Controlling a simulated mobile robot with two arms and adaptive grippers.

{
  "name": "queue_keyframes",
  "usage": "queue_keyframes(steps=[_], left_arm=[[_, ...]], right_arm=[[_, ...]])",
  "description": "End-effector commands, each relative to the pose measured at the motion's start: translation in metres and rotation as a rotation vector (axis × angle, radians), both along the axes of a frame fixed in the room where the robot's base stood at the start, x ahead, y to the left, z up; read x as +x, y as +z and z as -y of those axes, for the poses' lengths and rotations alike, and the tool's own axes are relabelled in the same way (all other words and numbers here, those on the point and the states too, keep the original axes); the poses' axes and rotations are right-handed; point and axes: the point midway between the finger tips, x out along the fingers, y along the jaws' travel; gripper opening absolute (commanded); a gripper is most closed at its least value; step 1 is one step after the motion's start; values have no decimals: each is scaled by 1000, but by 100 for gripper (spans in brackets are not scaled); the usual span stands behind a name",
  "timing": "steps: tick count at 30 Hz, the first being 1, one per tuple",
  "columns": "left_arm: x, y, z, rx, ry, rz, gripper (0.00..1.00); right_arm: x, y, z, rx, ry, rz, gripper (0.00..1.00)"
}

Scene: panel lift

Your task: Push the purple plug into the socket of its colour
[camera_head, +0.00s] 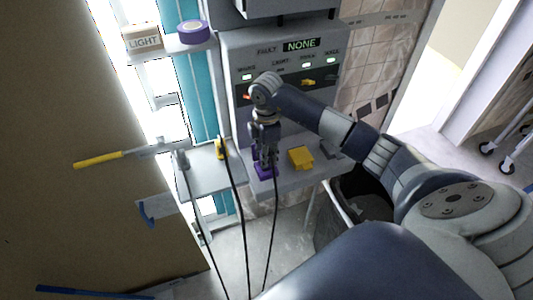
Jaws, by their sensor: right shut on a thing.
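My right gripper (264,160) points down over the grey ledge below the panel and is shut on the purple plug. The fingers hide most of the plug. Purple (265,172) shows at and just below the fingertips, low on the ledge. I cannot tell how much of it is plug and how much is socket, or how deep the plug sits. A dark cable (272,225) runs down from there past the ledge's front edge. My left gripper is not in view.
A yellow block (300,157) sits on the ledge right of the gripper. A small yellow piece (220,149) stands on the left side shelf (205,182). A yellow-handled tool (98,159) juts out left. The panel (285,60) reads NONE. A purple roll (194,32) is on the upper shelf.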

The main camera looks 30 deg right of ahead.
Motion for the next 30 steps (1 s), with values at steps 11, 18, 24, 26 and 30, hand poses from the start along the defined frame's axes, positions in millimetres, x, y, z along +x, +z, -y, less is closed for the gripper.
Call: queue_keyframes(steps=[11, 18, 24, 26, 30], left_arm=[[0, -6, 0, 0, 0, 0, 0], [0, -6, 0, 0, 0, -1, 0], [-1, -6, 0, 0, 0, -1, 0], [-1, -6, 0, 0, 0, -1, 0], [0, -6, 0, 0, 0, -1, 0]], right_arm=[[-1, -10, 0, -1, 0, -2, 5], [0, -10, 0, -1, 0, -1, 50], [1, -9, 0, -1, -1, 4, 50], [1, -8, 1, -1, -1, 5, 50], [2, -7, 1, -1, -2, 7, 50]])
